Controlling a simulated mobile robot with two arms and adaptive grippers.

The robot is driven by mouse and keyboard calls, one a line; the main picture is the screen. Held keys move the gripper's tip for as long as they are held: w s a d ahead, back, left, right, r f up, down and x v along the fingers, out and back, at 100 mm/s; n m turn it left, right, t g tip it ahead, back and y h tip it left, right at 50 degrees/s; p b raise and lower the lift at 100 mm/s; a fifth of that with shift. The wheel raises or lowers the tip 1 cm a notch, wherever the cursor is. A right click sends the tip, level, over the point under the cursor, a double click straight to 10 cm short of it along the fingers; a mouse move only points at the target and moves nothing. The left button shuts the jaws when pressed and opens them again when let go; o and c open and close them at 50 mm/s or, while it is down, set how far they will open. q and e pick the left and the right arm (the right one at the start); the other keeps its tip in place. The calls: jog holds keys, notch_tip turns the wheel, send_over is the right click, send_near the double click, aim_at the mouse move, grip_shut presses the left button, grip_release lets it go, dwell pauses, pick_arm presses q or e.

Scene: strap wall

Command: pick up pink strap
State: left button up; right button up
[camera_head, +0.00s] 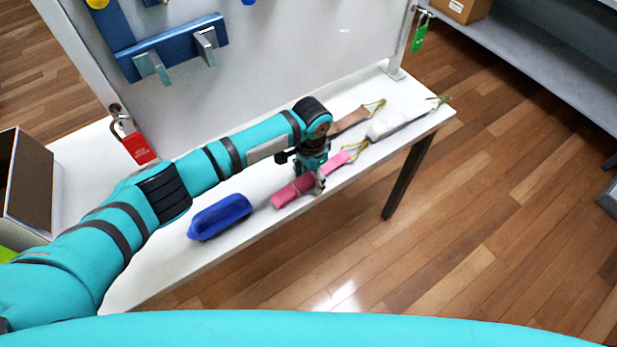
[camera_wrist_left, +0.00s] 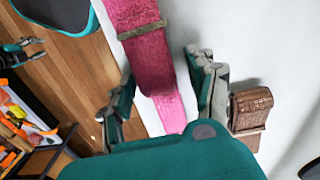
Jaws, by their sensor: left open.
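The pink strap (camera_head: 292,192) lies on the white bench shelf, a folded bundle with a thin band around it and a lighter pink tail (camera_head: 340,158) toward a yellowish end. My left gripper (camera_head: 317,184) is over the strap, pointing down. In the left wrist view the pink strap (camera_wrist_left: 150,55) runs between the open fingers of my left gripper (camera_wrist_left: 162,95); the palm hides its near end. I cannot tell whether a finger touches it. What looks like my right gripper (camera_wrist_left: 24,50) shows small at the left of that view; its jaw state is unclear.
A blue strap bundle (camera_head: 220,217) lies left of the pink one. A brown strap (camera_head: 350,120) and a white strap (camera_head: 398,122) lie to the right. The upright white panel (camera_head: 290,50) stands behind. A red padlock tag (camera_head: 139,148) hangs at left, a green one (camera_head: 419,38) at right.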

pick_arm(q)
grip_shut()
jog(key=shift+r, duration=0.1)
dwell(0.3)
jog(key=shift+r, duration=0.1)
